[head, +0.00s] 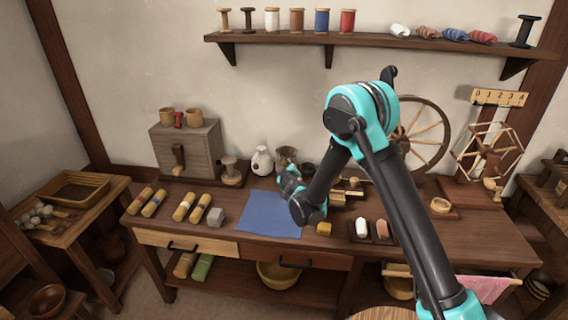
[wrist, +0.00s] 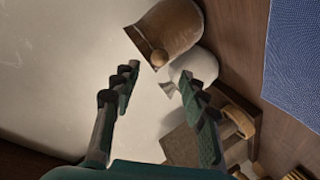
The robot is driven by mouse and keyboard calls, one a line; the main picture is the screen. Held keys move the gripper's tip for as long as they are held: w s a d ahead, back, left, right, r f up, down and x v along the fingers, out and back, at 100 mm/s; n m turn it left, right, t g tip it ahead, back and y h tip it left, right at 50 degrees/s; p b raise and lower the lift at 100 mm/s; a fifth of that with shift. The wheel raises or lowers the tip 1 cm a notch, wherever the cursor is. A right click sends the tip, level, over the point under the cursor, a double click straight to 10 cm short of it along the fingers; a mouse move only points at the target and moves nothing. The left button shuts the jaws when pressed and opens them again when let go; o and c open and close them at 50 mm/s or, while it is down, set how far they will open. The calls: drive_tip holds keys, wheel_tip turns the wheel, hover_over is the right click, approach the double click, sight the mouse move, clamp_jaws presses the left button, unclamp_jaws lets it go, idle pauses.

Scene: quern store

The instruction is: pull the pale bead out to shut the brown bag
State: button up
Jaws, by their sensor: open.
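The brown bag (wrist: 178,28) stands upright at the back of the table, past the fingertips in the wrist view. Its mouth looks wide. A round, pale tan bead (wrist: 159,58) shows at the mouth's near edge; its cord cannot be made out. My gripper (wrist: 157,76) is open and empty, its fingers on either side of the line to the bead and short of it. In the head view the bag (head: 286,154) shows just behind my gripper (head: 287,170), and the bead cannot be told apart there.
A blue cloth (head: 262,216) lies in front. The wall is behind.

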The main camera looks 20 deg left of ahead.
sight(284, 162)
drive_tip(key=x, duration=0.8)
drive_tip(key=shift+r, duration=0.1)
clamp_jaws()
